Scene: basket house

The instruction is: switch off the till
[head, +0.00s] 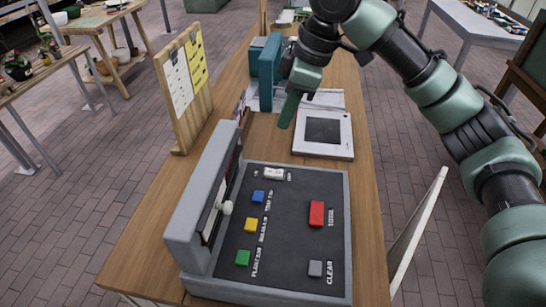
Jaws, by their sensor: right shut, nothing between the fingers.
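The till (340,240) is a grey box with a dark sloping panel, standing on the near part of a wooden counter. At the panel's far edge is a small white switch (273,173) with tiny labels on both sides, too small to read. The panel also has blue (258,197), yellow (251,224), green (243,257), red (317,213) and grey (315,268) buttons. My right gripper (288,112) is shut and empty, pointing down beyond the till's far edge, apart from the switch. My left gripper is not in view.
A grey upright housing with a white knob (227,207) rises along the till's left side. A white device with a dark square (323,131) lies behind the till. A teal box (269,70) and a wooden notice board (184,89) stand farther back on the counter (369,220).

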